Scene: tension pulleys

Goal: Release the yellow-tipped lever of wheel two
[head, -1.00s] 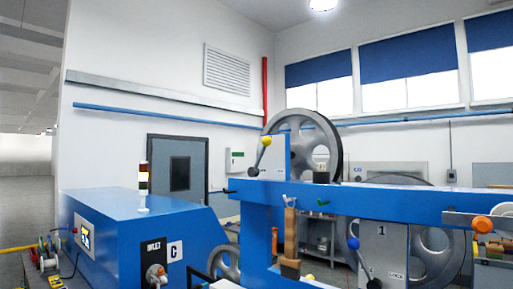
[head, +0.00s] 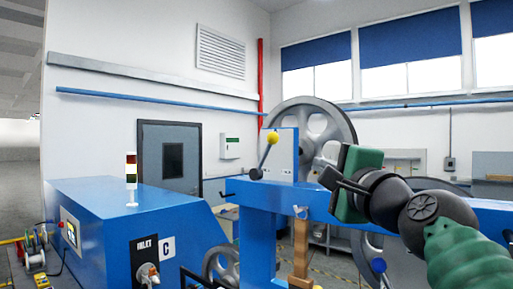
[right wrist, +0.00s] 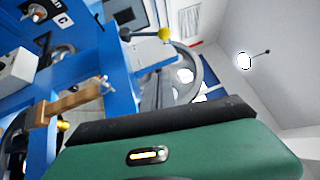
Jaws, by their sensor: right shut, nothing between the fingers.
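The yellow-tipped lever (head: 272,138) slants up and right from a black pivot on a blue upright plate, in front of a large grey spoked wheel (head: 333,125). No number shows on that wheel. In the right wrist view the lever's yellow ball (right wrist: 164,34) is at the top centre, with the wheel (right wrist: 188,75) beside it. My right gripper (head: 327,180), on a green and black arm, is shut and empty. It is right of the lever and lower than the ball, apart from it in the picture. My left gripper is out of view.
A blue beam (head: 268,190) runs across below the lever. A wooden handle (head: 301,250) hangs under it, and a blue-tipped lever (head: 379,266) shows at lower right. A blue machine cabinet (head: 130,225) stands at left. The space just above the beam left of my gripper looks clear.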

